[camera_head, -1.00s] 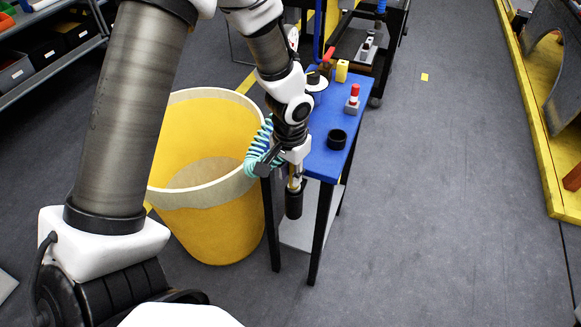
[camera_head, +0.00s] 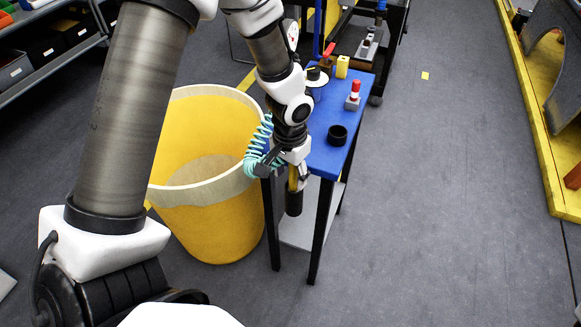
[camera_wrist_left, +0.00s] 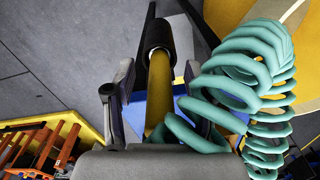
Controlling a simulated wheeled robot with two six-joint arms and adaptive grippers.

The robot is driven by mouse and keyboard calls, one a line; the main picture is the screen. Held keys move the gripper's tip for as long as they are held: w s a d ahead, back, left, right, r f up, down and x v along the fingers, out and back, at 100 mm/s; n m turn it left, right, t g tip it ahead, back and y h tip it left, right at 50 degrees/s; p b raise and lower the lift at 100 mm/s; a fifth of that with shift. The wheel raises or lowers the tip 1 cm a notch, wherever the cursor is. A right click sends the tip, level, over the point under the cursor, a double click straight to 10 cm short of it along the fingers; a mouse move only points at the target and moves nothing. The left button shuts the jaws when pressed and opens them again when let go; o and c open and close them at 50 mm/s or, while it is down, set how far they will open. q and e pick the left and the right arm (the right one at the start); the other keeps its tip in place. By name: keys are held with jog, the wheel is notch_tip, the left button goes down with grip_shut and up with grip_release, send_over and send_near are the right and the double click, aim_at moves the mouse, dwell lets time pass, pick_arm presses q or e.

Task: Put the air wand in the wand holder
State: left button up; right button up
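The air wand (camera_head: 294,203) has a yellow tube with a thick black end and a teal coiled hose (camera_head: 257,147). My left gripper (camera_head: 296,172) is shut on the wand, which hangs with its black end down in front of the blue table's near edge. In the left wrist view the wand (camera_wrist_left: 158,85) runs between the two fingers (camera_wrist_left: 155,88), with the hose looping beside it on the right. A round black open cup, apparently the wand holder (camera_head: 337,137), stands on the blue table (camera_head: 322,157), right of and beyond the gripper. My right gripper is not in view.
A large yellow bin (camera_head: 210,225) stands left of the table. A red-and-white piece (camera_head: 353,95) and a yellow block (camera_head: 342,67) sit farther back on the table. A dark cart stands behind it.

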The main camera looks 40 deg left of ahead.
pick_arm(q)
notch_tip(320, 180, up, 12)
dwell(0.4)
jog(key=shift+s, duration=0.15)
jog(key=s+d+f+g, duration=0.2)
jog(key=s+f+g, duration=0.1)
jog(key=s+f, duration=1.1)
jog(key=s+d+f+g, duration=0.2)
jog(key=s+d+f, duration=0.1)
jog(key=s+f, duration=1.1)
jog(key=w+a+f+t, duration=0.1)
jog(key=w+f+t, duration=0.2)
jog(key=w, duration=0.6)
jog(key=shift+f+n+t, duration=0.25)
jog(key=shift+n+t, duration=0.15)
jog(key=shift+t, duration=0.5)
